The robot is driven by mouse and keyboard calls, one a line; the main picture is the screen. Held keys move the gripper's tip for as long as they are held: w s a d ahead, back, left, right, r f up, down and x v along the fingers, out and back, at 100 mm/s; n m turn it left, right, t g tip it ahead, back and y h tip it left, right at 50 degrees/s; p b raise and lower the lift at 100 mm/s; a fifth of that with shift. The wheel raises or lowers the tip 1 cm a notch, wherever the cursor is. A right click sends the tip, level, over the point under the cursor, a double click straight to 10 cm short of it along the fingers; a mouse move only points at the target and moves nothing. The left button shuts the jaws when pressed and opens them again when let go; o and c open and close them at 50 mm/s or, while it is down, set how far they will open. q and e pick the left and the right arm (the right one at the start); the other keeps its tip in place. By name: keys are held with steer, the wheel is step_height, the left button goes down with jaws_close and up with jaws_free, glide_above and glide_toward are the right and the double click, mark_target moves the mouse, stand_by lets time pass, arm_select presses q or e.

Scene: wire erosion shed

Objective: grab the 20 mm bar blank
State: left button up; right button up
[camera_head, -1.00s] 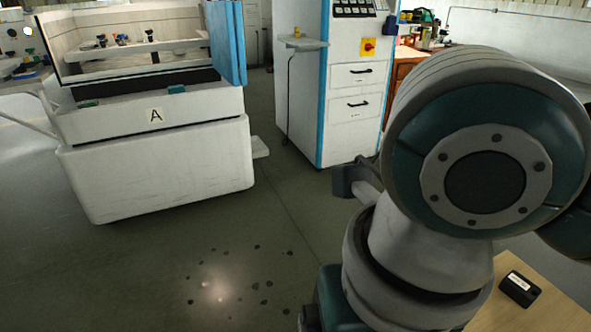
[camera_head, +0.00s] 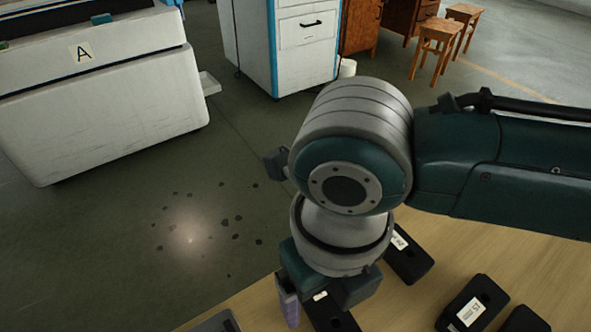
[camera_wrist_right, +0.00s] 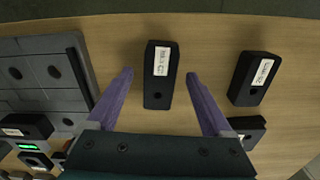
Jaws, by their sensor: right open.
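Several black blocks with white labels lie on the wooden table; the lettering is too small to tell which is the 20 mm bar blank. In the right wrist view, one black block (camera_wrist_right: 159,88) lies lengthwise between the two purple fingers of my right gripper (camera_wrist_right: 159,75), with a gap on each side. My right gripper is open and empty. In the head view, the gripper (camera_head: 289,308) points down over the table, partly hidden by its own wrist, and a black block (camera_head: 330,314) shows beside it. My left gripper is out of view.
A second labelled block (camera_wrist_right: 254,78) lies right of the gripper, with another (camera_wrist_right: 246,131) nearer. A grey plate with holes (camera_wrist_right: 40,75) lies left. In the head view, more blocks (camera_head: 464,305) lie right. Machine A (camera_head: 100,110) and a white cabinet (camera_head: 300,45) stand beyond the floor.

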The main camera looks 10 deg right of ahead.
steer(key=shift+f, duration=0.1)
jaws_close()
stand_by(0.7)
stand_by(0.7)
